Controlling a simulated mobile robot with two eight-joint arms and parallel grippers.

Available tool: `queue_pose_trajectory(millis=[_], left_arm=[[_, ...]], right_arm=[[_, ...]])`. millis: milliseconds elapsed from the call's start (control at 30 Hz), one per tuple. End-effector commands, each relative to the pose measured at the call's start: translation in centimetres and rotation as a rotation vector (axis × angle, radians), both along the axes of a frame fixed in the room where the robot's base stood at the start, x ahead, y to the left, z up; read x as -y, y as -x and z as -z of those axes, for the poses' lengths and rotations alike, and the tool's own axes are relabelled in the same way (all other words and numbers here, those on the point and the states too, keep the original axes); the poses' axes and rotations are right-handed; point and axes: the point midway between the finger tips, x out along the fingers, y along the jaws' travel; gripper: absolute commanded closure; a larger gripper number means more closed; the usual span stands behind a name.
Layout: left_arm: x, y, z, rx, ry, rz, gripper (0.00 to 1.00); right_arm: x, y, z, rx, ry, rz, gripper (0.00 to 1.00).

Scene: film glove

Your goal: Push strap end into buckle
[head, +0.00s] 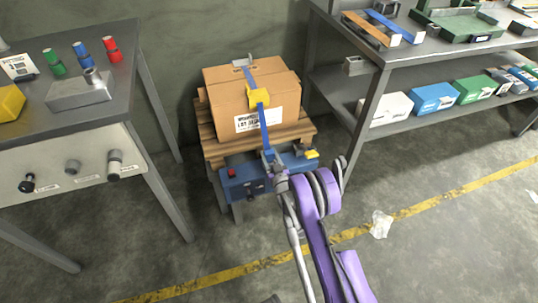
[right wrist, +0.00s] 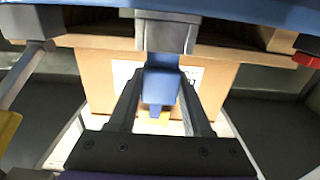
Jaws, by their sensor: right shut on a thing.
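A blue strap (head: 264,134) runs over the cardboard box (head: 226,104) and down its front, through a yellow piece (head: 258,97). My right gripper (head: 268,156) is shut on the strap's lower part, just above a blue unit (head: 238,184). In the right wrist view, the strap (right wrist: 160,86) lies between my two dark fingers. Its end meets the mouth of a grey metal buckle (right wrist: 166,35) on the blue unit; I cannot tell how far it is inside. In the head view my gripper largely hides the buckle. My left gripper is out of view.
The box stands on a wooden pallet (head: 213,149). The unit has a red button (head: 232,173) and a yellow part (head: 312,154). A workbench (head: 123,72) stands left; a metal shelf (head: 425,47) stands right. The floor in front is mostly clear.

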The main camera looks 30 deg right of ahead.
Motion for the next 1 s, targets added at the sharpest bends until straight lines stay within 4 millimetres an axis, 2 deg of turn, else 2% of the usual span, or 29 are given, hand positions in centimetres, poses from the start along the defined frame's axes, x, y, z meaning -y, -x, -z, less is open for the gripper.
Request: queue_pose_trajectory(millis=[267,300,467,1000], left_arm=[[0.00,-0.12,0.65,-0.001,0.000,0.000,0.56],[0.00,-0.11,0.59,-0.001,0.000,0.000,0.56],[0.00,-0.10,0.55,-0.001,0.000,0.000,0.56],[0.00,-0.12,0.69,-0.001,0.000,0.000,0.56]], right_arm=[[0.00,-0.01,0.75,0.000,0.000,0.000,1.00],[0.00,0.00,0.69,0.000,0.000,0.000,0.45],[0.00,0.00,0.65,0.000,0.000,0.000,0.16],[-0.13,-0.06,0.69,0.000,0.000,-0.001,0.16]])
